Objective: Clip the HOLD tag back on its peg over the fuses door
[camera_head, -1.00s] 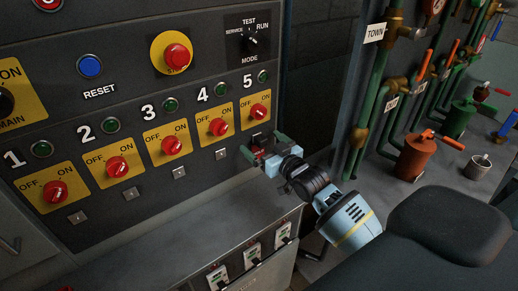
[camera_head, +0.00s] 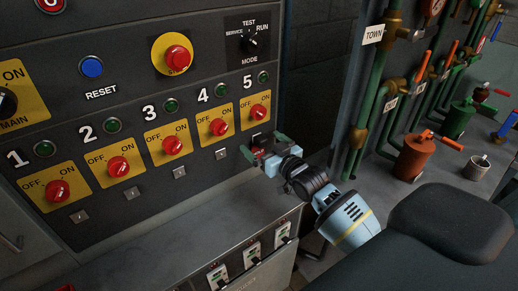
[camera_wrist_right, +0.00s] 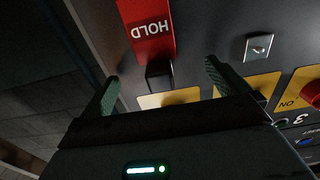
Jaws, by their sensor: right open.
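The red HOLD tag (camera_wrist_right: 147,28) shows at the top of the right wrist view, its lettering upside down. A black clip (camera_wrist_right: 158,75) is at its end. My right gripper (camera_wrist_right: 161,72) is open, one green finger on each side of the clip with gaps on both sides. In the head view my right gripper (camera_head: 264,148) is at the panel just below switch 5, with a bit of the red tag (camera_head: 271,165) showing by it. Whether the clip sits on a peg is hidden. I cannot identify the fuses door. My left gripper is not in view.
The panel has several red OFF/ON switches (camera_head: 172,145), with small metal plates (camera_head: 180,172) below them. A grey ledge (camera_head: 185,225) juts out under the panel, with white breaker-like units (camera_head: 252,255) on its front. Green pipes (camera_head: 372,110) and a red can (camera_head: 412,157) stand to the right.

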